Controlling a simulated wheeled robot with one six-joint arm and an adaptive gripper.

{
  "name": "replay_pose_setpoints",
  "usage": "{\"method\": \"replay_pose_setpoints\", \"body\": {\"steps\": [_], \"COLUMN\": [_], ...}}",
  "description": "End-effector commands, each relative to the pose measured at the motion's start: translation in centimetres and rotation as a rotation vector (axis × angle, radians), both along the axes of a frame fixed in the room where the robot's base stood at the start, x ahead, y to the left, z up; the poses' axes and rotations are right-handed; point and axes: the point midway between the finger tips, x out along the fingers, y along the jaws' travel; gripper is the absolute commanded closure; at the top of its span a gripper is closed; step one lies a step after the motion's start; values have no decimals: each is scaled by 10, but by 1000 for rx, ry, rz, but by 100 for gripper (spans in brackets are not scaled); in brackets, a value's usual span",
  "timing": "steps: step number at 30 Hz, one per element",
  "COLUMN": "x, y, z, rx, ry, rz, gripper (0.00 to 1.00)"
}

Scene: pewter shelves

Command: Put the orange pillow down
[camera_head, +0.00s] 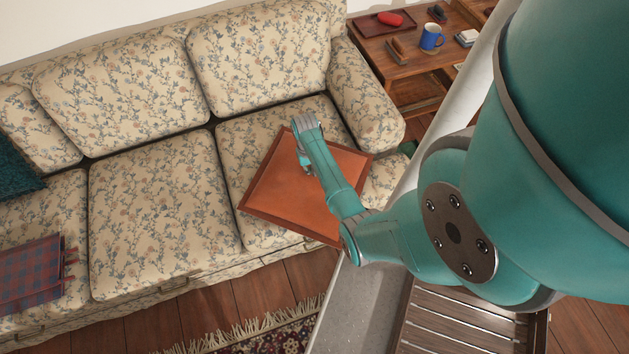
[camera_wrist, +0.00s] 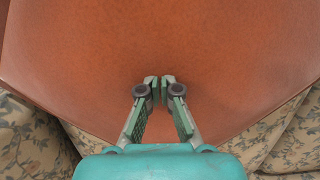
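The orange pillow (camera_head: 281,192) is a square with a darker edge, over the right seat of the flowered sofa (camera_head: 150,220). Its near corner reaches past the seat's front edge. I cannot tell how much of it touches the seat. My gripper (camera_head: 306,168) is at the pillow's upper right part, partly hidden by my arm in the head view. In the wrist view the pillow (camera_wrist: 160,40) fills most of the picture. There my gripper (camera_wrist: 160,88) has its fingertips almost together at the pillow's surface, seemingly pinching its cloth.
A teal pillow (camera_head: 15,168) and a plaid cloth item (camera_head: 30,272) lie at the sofa's left. The middle seat (camera_head: 155,215) is bare. A wooden side table (camera_head: 400,65) at the right holds a tray, a blue mug (camera_head: 431,38) and small items. A fringed rug (camera_head: 285,335) lies in front.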

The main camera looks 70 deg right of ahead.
Motion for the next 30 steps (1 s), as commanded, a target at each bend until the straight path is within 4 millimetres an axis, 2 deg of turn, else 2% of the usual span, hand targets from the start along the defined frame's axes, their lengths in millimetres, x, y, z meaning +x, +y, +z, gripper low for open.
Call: {"method": "replay_pose_setpoints", "body": {"steps": [1,3,18,23,30], "x": [9,16,65,73,74], "y": [-13,-22,-79,-87,-88], "z": [-3,-3,-3,-4,-5], "rx": [-20,-20,-20,-19,-17], "ry": [-12,-10,-6,-6,-5], "rz": [1,0,1,0,0], "gripper": [100,100,100,100,100]}}
